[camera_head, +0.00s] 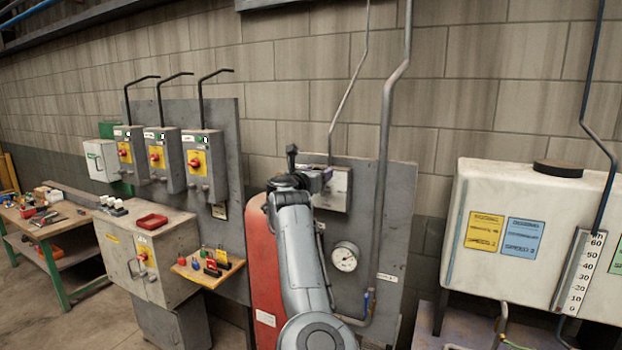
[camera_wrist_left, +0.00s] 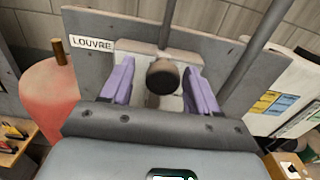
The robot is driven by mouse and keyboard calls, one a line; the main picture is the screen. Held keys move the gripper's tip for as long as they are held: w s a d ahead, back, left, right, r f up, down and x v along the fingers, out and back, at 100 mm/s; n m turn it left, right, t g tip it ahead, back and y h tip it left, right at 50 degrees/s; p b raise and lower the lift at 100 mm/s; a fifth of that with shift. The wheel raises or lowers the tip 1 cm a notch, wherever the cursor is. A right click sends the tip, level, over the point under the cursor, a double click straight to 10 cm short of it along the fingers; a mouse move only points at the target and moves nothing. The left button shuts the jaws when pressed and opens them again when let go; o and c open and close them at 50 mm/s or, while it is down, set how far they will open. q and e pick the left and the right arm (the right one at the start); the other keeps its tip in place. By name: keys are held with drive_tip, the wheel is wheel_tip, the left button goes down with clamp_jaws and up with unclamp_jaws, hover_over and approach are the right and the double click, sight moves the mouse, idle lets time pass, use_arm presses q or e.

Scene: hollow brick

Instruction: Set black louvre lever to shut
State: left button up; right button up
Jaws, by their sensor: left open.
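The black louvre lever shows in the left wrist view as a dark round knob (camera_wrist_left: 163,76), seen nearly end-on. Behind it is a pale box (camera_wrist_left: 150,47), beside a LOUVRE label (camera_wrist_left: 90,43). My left gripper (camera_wrist_left: 162,92) is open, with one purple finger on each side of the knob. Whether either finger touches it I cannot tell. In the head view my left gripper (camera_head: 320,178) is in front of the pale louvre box (camera_head: 338,190) on the grey panel. My arm hides the lever there. My right gripper is not in view.
A red cylinder (camera_head: 260,250) stands close to the left of my arm. A gauge (camera_head: 345,257) and vertical conduit (camera_head: 388,130) are on the panel to the right. Further left are switch boxes (camera_head: 162,160) and a cabinet (camera_head: 150,250); a white tank (camera_head: 530,230) is at right.

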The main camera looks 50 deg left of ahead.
use_arm(q)
drive_tip(key=b+v, duration=0.2)
drive_tip(key=v, duration=0.8)
drive_tip(key=shift+s, duration=0.25)
